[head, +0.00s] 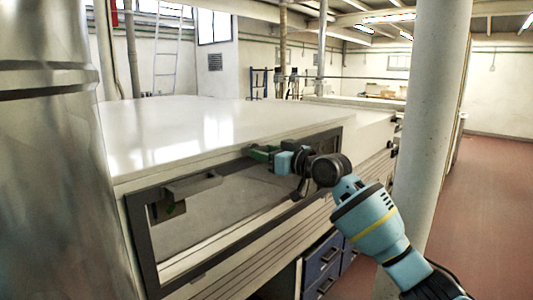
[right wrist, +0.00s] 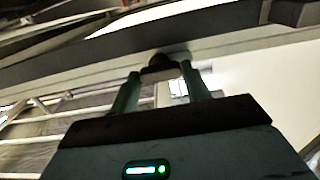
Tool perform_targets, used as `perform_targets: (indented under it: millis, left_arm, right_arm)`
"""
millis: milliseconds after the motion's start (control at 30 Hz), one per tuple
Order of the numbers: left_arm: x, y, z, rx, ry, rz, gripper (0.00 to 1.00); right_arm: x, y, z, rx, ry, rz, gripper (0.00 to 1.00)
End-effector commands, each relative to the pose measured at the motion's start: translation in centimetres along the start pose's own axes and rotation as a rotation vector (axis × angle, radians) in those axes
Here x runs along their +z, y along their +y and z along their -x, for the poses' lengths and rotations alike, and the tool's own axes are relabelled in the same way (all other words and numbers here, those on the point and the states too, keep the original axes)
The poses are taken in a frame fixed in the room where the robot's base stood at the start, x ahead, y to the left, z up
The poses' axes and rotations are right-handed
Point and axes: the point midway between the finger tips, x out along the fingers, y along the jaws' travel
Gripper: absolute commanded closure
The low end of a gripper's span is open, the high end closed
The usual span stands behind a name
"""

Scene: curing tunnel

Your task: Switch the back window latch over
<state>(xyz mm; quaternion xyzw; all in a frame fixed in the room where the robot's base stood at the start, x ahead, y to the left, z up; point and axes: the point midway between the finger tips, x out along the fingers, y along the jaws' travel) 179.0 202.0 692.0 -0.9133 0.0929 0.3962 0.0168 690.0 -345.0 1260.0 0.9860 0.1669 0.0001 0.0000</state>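The window (head: 215,215) is a dark-framed grey pane in the side of a long white tunnel housing (head: 215,130). My right gripper (head: 254,150), with green fingers and a light-blue body, is at the upper edge of the frame, towards its far end. In the right wrist view, its two fingers (right wrist: 160,78) stand apart, with a small dark knob (right wrist: 158,62) at their tips. The knob appears to be the back latch; contact is unclear. In the head view my gripper hides that spot. My left gripper is not in view.
A grey bracket-like piece with a green part (head: 190,188) sits at the window's near upper corner. A shiny metal cylinder (head: 50,170) fills the left edge. A pale column (head: 433,110) stands right of my right arm. Blue drawers (head: 322,265) lie below; open floor is at right.

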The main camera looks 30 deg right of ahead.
Motion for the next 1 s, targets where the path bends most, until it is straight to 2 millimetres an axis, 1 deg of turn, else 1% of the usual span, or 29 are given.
perform_targets:
  millis: [33,133,367,567,767,1000]
  left_arm:
    - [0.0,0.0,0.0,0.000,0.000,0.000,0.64]
    - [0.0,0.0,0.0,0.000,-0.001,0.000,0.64]
    - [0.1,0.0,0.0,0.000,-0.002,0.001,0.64]
    - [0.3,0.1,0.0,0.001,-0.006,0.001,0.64]
    - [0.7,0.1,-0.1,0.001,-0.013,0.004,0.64]
    - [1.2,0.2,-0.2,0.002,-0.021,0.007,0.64]
  right_arm:
    - [0.0,0.0,0.0,0.000,0.000,0.000,0.62]
    - [0.0,0.0,0.0,0.000,0.000,0.000,0.75]
    - [0.0,0.0,0.0,0.000,-0.001,0.017,0.76]
    - [0.0,0.1,0.0,0.001,-0.001,0.096,0.76]
    - [0.1,0.1,0.0,0.001,-0.003,0.246,0.76]
    - [0.1,0.1,0.0,0.001,-0.002,0.473,0.76]
